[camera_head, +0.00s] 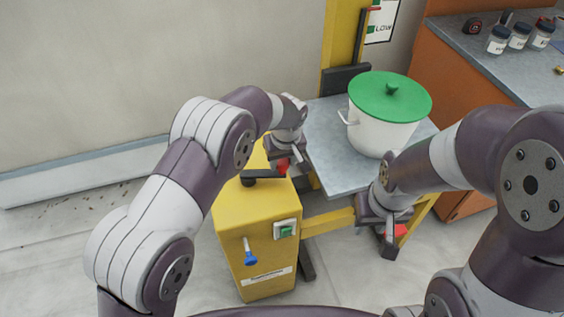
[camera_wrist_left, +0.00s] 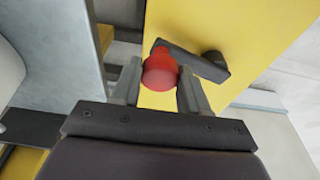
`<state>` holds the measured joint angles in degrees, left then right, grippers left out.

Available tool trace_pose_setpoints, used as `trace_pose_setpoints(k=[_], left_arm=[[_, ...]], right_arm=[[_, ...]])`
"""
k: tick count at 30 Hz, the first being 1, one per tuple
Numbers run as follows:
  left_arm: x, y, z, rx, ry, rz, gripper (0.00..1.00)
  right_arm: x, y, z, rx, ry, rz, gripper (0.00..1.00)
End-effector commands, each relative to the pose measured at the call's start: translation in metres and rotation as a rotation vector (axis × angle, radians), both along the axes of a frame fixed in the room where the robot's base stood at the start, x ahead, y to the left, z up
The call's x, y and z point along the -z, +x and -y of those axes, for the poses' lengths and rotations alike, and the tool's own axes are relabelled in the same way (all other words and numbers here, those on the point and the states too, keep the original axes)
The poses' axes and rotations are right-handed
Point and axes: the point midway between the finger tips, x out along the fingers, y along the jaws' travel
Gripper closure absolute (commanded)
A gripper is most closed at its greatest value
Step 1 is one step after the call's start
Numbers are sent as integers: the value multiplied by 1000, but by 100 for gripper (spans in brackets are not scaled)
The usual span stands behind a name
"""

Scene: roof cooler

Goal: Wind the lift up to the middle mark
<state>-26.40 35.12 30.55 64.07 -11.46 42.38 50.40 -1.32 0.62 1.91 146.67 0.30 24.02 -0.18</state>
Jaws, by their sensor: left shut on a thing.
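The yellow lift has a winch box (camera_head: 257,215) with a dark crank arm (camera_head: 262,175) on top, ending in a red knob (camera_head: 281,166). My left gripper (camera_head: 290,162) is shut on this knob, which sits between its fingers in the left wrist view (camera_wrist_left: 160,70). The lift's grey platform (camera_head: 335,165) carries a white pot (camera_head: 378,133) with a green lid (camera_head: 390,95). A red pointer (camera_head: 374,8) shows by the yellow mast (camera_head: 341,35), beside a sign (camera_head: 381,22) reading LOW; the scale above is cut off. My right gripper (camera_head: 390,240) hangs below the platform's right front; its finger gap is unclear.
An orange-sided bench (camera_head: 445,85) at the right holds several jars (camera_head: 519,36) and a tape measure (camera_head: 472,26). The winch box front has a green switch (camera_head: 285,230) and a blue-handled part (camera_head: 250,257). The floor at left is open.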

Motion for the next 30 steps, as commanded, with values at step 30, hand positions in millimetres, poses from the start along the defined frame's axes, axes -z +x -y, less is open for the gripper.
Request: trace_pose_setpoints(k=[30], left_arm=[[-5, 26, -2, 1, -6, 14, 92]], right_arm=[[-3, 0, 0, 0, 0, 0, 64]])
